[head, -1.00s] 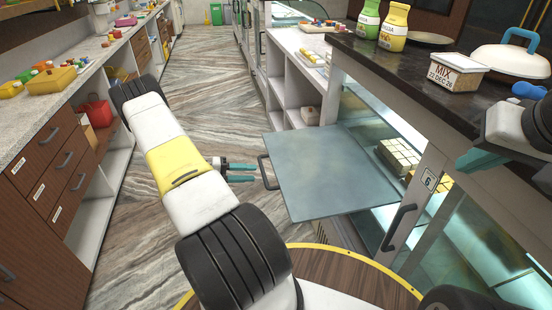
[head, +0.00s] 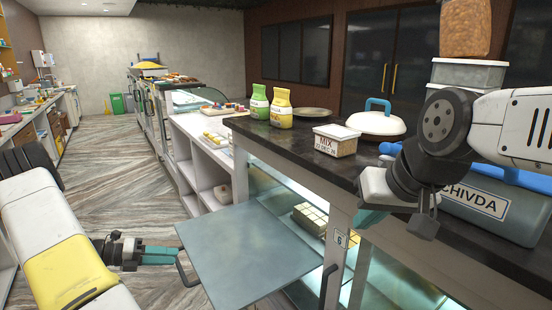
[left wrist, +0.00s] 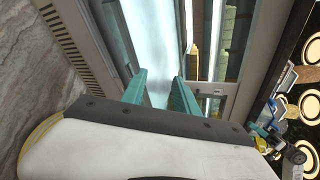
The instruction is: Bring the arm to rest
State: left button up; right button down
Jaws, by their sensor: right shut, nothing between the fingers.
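My left gripper (head: 162,256) is at the lower left in the head view, left of the open glass door (head: 240,250) and near its handle (head: 186,270). Its two teal fingers are apart with nothing between them, as the left wrist view (left wrist: 160,90) also shows. My right gripper (head: 372,219) is at the right in the head view, by the front edge of the dark counter (head: 292,142). It is shut and empty; its fingers are partly hidden by its own body.
The door juts out from the lit display case, where yellowish sweets (head: 311,218) lie. A MIX tub (head: 336,141), a lidded white dish (head: 376,123), two bottles and a CHIVDA container (head: 480,215) stand on the counter. The aisle floor (head: 130,180) is clear.

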pick_arm(q)
jog(key=s+d+r+m+g+y, duration=0.3)
jog(key=d+r+m, duration=0.5)
jog(key=r+m, duration=0.2)
jog(key=s+d+r+m+g+y, duration=0.2)
jog(key=s+d+r+m+y, duration=0.1)
jog(key=d+r+m, duration=0.5)
jog(key=s+d+r+m+t+y, duration=0.4)
jog(key=s+r+m, duration=0.7)
jog(key=m, duration=0.9)
jog(key=shift+s+d+r+t, duration=0.2)
jog(key=shift+s+d+t, duration=0.4)
jog(key=shift+s+d, duration=0.35)
jog(key=shift+s+a, duration=0.1)
jog(key=shift+a, duration=0.05)
